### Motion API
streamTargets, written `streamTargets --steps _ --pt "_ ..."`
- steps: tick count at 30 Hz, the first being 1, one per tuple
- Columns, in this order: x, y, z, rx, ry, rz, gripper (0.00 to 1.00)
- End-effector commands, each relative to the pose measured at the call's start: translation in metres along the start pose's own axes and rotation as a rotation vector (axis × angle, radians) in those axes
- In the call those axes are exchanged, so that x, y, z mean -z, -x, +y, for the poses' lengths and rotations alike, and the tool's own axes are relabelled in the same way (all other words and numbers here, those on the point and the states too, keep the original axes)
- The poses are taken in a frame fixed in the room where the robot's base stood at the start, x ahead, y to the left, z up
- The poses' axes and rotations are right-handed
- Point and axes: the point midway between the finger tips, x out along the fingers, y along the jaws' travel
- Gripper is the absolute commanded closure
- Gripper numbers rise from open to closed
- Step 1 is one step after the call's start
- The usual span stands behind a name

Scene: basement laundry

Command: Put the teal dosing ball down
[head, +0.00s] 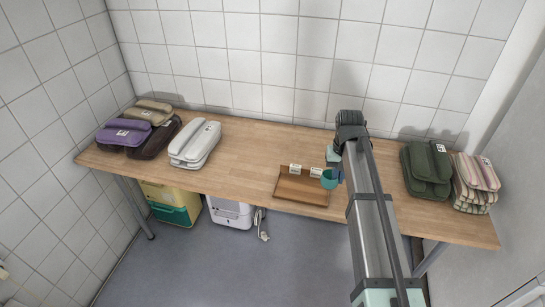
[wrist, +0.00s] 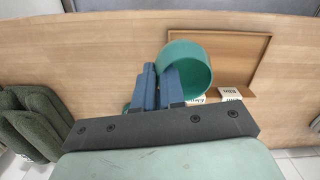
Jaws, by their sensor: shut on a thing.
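The teal dosing ball (head: 328,180) looks like a hollow open cup and shows large in the wrist view (wrist: 186,62). My gripper (wrist: 160,84) has its blue fingers shut on the ball's wall; in the head view the gripper (head: 340,176) is mostly hidden by my arm. The ball overlaps the right end of the brown tray (head: 300,204) in the head view. In the wrist view it covers part of the tray's left edge (wrist: 262,50). I cannot tell how high the ball is above the tray or table.
The wooden table (head: 240,160) is clear between the tray and the pale folded stack (head: 196,143). Green folded cloths (head: 427,170) and striped ones (head: 474,182) lie at right, purple ones (head: 123,132) at far left.

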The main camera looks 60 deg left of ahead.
Motion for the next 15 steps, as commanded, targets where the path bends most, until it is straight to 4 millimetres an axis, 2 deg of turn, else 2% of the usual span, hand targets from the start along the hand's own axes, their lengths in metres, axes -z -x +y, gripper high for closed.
streamTargets --steps 1,3,9,12,15 --pt "0.016 0.001 -0.021 -0.001 0.016 0.000 1.00" --pt "0.031 0.001 -0.046 -0.002 0.027 -0.001 1.00" --pt "0.075 0.001 -0.107 -0.004 0.002 0.002 1.00" --pt "0.103 0.002 -0.123 -0.003 -0.060 0.005 1.00" --pt "0.132 0.004 -0.125 -0.001 -0.161 0.010 1.00"
